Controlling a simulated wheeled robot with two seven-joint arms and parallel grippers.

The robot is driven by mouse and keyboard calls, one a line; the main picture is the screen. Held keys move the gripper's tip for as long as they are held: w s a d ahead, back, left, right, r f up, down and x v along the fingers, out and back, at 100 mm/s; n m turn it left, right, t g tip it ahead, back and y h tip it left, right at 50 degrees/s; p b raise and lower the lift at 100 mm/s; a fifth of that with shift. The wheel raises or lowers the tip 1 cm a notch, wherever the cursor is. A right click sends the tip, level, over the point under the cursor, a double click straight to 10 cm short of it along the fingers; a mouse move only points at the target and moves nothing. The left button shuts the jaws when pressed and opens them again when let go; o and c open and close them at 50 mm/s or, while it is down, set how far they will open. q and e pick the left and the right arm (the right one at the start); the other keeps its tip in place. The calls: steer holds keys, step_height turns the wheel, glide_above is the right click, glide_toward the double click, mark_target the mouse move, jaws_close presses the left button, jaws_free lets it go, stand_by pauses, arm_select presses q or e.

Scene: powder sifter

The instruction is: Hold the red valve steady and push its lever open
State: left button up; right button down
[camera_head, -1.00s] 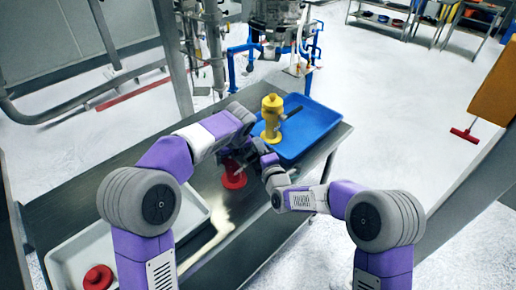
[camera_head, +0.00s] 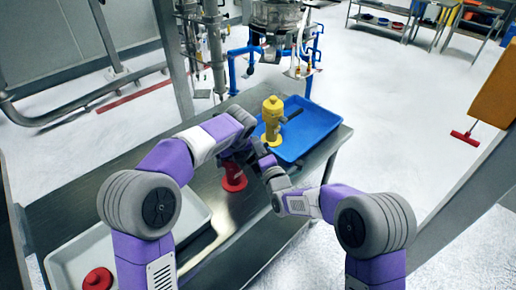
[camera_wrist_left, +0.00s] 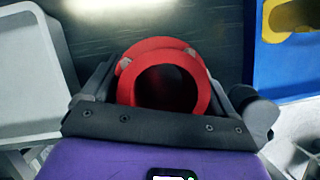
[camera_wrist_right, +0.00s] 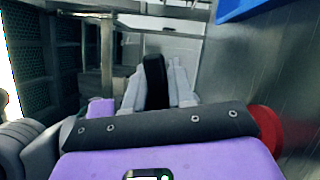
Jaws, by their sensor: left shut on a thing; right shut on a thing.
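The red valve (camera_head: 233,178) stands on the steel table, its upper part partly covered by my grippers in the head view. In the left wrist view the red valve (camera_wrist_left: 170,85) shows as a round red body with an open mouth. My left gripper (camera_head: 236,157) is shut on it, one finger at each side. My right gripper (camera_head: 257,152) is beside it and slightly higher in the head view. In the right wrist view its fingers are closed on a dark lever (camera_wrist_right: 154,82). Part of the red valve shows at that view's right edge.
A grey tray (camera_head: 190,222) at the near left holds a red part (camera_head: 98,279). The steel table (camera_head: 110,185) is bare left of the red valve. Blue-piped machinery (camera_head: 275,40) stands behind.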

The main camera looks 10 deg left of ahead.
steer(key=c, duration=1)
jaws_free()
steer(key=shift+c, duration=0.2)
steer(key=shift+s, duration=0.1)
steer(key=v, duration=1.2)
